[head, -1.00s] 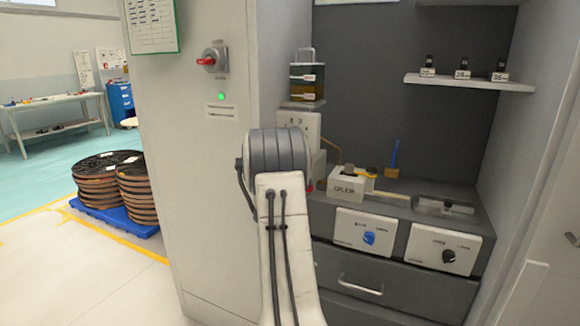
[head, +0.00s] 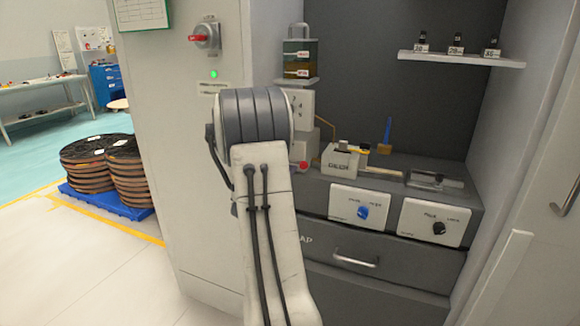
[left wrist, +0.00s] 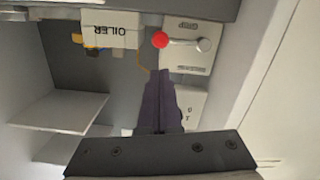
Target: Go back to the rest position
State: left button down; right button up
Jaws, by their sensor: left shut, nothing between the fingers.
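My left arm (head: 262,210) rises from the bottom of the head view, with its grey joint in front of the cabinet's open bay. Its gripper is hidden behind the arm there. In the left wrist view my left gripper (left wrist: 160,80) shows as dark fingers pressed together, shut and empty. The fingers overlap the bay fittings in that view; I cannot tell how far away these are. My right gripper is in neither view.
The bay holds an oiler box (head: 340,162), a blue knob (head: 363,212), a black knob (head: 438,228) and a drawer (head: 345,258). The upper shelf (head: 460,59) carries small labelled items. Stacked reels (head: 100,165) stand on the left. Open floor (head: 80,275) lies at lower left.

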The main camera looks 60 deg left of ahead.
pick_arm(q)
jog(key=shift+v, duration=0.8)
